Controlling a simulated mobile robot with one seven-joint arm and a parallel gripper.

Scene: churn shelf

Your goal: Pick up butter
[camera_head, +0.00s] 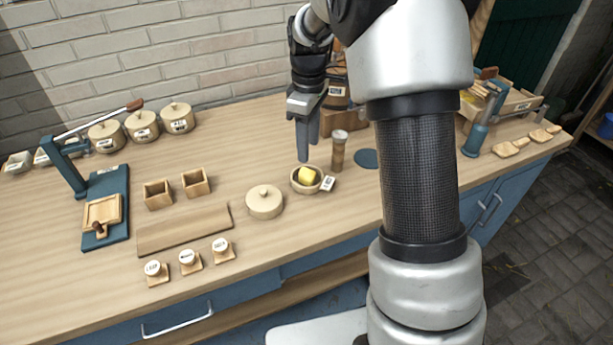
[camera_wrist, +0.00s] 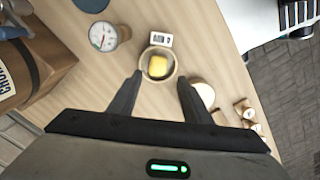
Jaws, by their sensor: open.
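The butter (camera_head: 307,175) is a small yellow block inside a round wooden bowl (camera_head: 294,186) near the middle of the workbench. In the wrist view the butter (camera_wrist: 158,67) lies in the bowl (camera_wrist: 143,75), ahead of and between my fingertips. My gripper (camera_head: 304,158) is above the bench just behind the bowl, pointing down. In the wrist view my gripper (camera_wrist: 159,77) is open, with its two fingers apart and nothing between them. A small white label card (camera_head: 327,184) stands beside the bowl.
A round lidded wooden box (camera_head: 264,202) sits left of the bowl. A wooden cylinder with a gauge (camera_head: 339,150) stands close to the right of my gripper. A flat board (camera_head: 184,230) and several stamps lie further left. A blue disc (camera_head: 366,159) lies to the right.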

